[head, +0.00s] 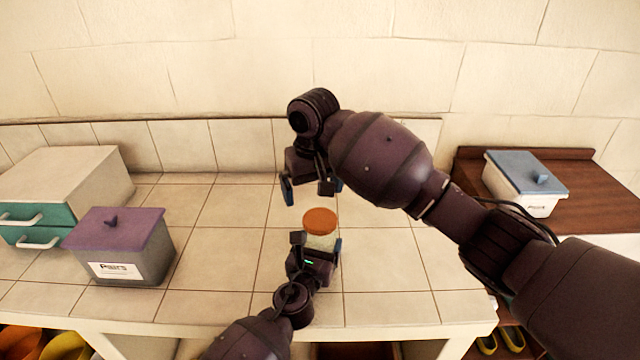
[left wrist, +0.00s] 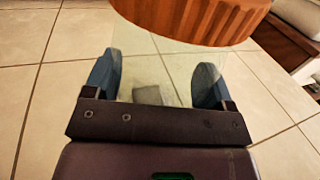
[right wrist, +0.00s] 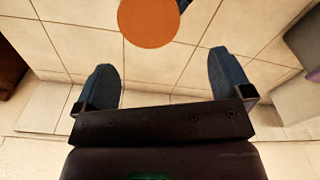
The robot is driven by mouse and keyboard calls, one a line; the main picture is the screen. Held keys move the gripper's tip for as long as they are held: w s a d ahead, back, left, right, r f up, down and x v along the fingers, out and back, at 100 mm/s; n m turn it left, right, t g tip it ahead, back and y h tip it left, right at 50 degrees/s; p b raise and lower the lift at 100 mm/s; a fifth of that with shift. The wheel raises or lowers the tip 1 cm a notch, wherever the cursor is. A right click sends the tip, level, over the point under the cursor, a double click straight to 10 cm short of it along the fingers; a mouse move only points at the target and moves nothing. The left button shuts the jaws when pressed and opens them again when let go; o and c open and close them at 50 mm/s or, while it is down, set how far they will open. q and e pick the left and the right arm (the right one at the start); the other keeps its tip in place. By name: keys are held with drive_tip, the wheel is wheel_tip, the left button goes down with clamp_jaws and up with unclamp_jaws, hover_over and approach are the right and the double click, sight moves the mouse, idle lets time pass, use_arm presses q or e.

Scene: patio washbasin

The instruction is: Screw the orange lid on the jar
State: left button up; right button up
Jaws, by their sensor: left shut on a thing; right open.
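The orange lid (head: 320,221) sits on top of the clear jar (head: 321,242), which stands on the tiled counter. Whether the lid is threaded tight cannot be told. In the left wrist view the ribbed lid (left wrist: 195,18) covers the jar's top, and the see-through jar (left wrist: 150,65) is between the fingers. My left gripper (head: 318,245) is shut on the jar from the front. My right gripper (head: 313,190) is open and empty, above and behind the lid, pointing down. In the right wrist view the round lid (right wrist: 149,20) lies beyond the open fingers (right wrist: 165,85), not between them.
A grey box with a purple lid (head: 117,230) and a white cabinet with teal drawers (head: 60,190) stand on the left. A white box with a blue lid (head: 525,180) is on a brown surface at right. Counter tiles around the jar are clear. A wall is behind.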

sight(320, 218)
drive_tip(key=n, duration=0.6)
drive_tip(key=shift+s+d+r, duration=0.15)
drive_tip(key=shift+d+r, duration=0.1)
drive_tip(key=shift+r, duration=0.15)
drive_tip(key=n, duration=0.4)
drive_tip(key=shift+s+d+r, duration=0.1)
drive_tip(key=shift+d+r, duration=0.1)
drive_tip(key=shift+d, duration=0.1)
drive_tip(key=n, duration=0.3)
drive_tip(key=shift+s+d+r+g, duration=0.1)
drive_tip(key=shift+s+d+g, duration=0.05)
drive_tip(key=shift+g, duration=0.15)
drive_tip(key=shift+f, duration=4)
